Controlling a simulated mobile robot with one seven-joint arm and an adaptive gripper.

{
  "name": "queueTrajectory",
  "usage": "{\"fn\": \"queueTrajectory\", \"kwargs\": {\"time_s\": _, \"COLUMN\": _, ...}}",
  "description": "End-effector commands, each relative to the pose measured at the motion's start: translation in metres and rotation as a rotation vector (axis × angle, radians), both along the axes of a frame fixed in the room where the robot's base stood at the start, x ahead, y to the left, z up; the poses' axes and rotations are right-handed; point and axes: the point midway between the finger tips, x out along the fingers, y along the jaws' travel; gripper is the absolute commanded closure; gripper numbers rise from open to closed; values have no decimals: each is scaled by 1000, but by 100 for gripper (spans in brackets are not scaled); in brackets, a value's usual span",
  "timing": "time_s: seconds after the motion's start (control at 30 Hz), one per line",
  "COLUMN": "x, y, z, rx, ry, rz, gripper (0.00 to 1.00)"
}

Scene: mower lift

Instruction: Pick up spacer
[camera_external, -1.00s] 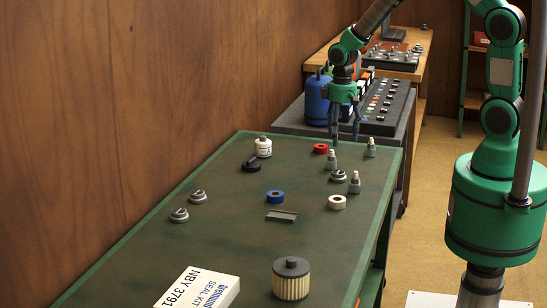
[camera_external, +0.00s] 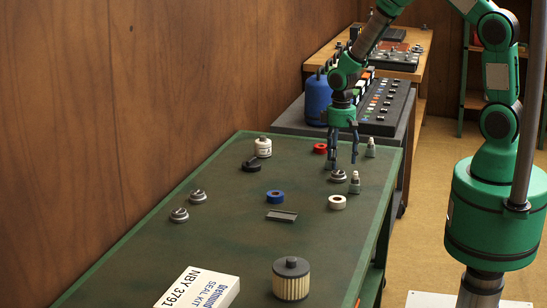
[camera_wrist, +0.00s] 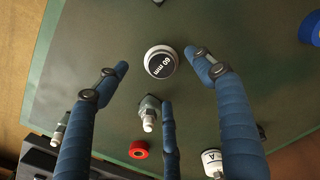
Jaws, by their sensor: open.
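A round stepped grey piece marked "60 mm" (camera_wrist: 161,62) lies between and beyond my fingertips in the wrist view. It appears to be the grey stepped piece (camera_external: 338,177) just below my gripper in the external view. Which piece is the spacer is not certain; red (camera_external: 320,148), blue (camera_external: 275,196) and white (camera_external: 337,202) rings also lie on the bench. My gripper (camera_external: 344,163) is open and empty above the far right part of the bench. Its three blue fingers (camera_wrist: 158,76) are spread, with no visible contact with the marked piece.
A fitting (camera_wrist: 149,112) stands close to the middle finger in the wrist view. Other fittings (camera_external: 354,183) (camera_external: 370,148) stand nearby on the green bench (camera_external: 215,235). A white bottle (camera_external: 263,147), a filter (camera_external: 291,279) and a seal kit box (camera_external: 200,289) stand farther off.

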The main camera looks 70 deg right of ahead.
Motion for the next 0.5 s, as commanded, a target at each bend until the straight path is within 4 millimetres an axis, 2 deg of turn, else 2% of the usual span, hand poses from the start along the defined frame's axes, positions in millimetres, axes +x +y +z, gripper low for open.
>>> {"fn": "queueTrajectory", "kwargs": {"time_s": 0.23, "x": 0, "y": 1, "z": -8, "rx": 0, "ry": 2, "rz": 0, "gripper": 32}}
{"fn": "queueTrajectory", "kwargs": {"time_s": 0.5, "x": 1, "y": 3, "z": -39, "rx": 0, "ry": 2, "rz": 0, "gripper": 32}}
